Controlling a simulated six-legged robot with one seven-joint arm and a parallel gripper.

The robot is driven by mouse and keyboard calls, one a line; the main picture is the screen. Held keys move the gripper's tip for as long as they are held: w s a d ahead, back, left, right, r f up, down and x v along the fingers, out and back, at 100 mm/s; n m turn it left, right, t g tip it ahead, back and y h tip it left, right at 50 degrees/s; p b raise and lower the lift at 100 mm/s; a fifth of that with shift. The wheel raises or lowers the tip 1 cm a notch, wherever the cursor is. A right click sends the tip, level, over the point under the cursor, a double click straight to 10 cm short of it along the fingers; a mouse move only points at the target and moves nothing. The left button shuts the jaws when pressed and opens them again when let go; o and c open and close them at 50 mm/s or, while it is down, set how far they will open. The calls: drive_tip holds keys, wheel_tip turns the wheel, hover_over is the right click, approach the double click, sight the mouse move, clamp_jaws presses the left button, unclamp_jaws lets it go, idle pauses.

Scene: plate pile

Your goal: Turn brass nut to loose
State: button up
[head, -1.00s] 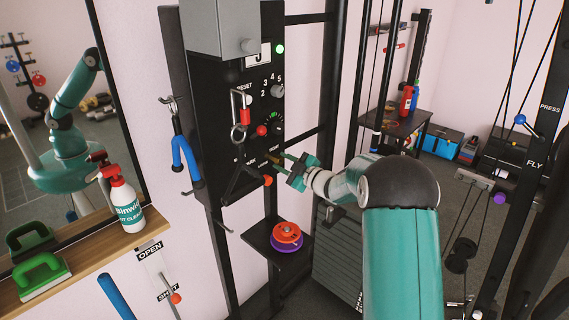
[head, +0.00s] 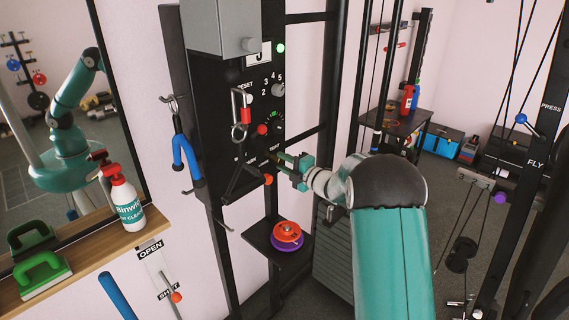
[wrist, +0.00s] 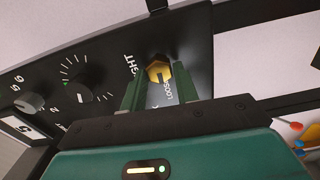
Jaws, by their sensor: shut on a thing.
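The brass nut (wrist: 157,70) sits on the black panel (wrist: 110,50) and shows between my fingers in the wrist view, with a dark mark on its face. The word LOOSE (wrist: 168,93) is printed just below it in that view, and TIGHT is at its upper left, partly cut by a finger. My gripper (wrist: 160,82) is shut on the nut, one green finger on each side. In the head view my gripper (head: 279,160) reaches the panel's right part, and the nut is too small and covered to make out there.
A red-tipped black lever (head: 245,180) and a hanging carabiner with a red sleeve (head: 241,105) are left of my gripper. A numbered dial (head: 278,91) is above. A small shelf with orange and purple discs (head: 287,235) is below. A rack upright stands behind.

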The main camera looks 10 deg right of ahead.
drive_tip(key=shift+n, duration=0.4)
drive_tip(key=o, duration=0.9)
drive_tip(key=shift+w, duration=0.1)
drive_tip(key=shift+o, duration=0.2)
drive_tip(key=shift+d, duration=0.1)
drive_tip(key=v, duration=1.4)
drive_tip(key=shift+r, duration=0.15)
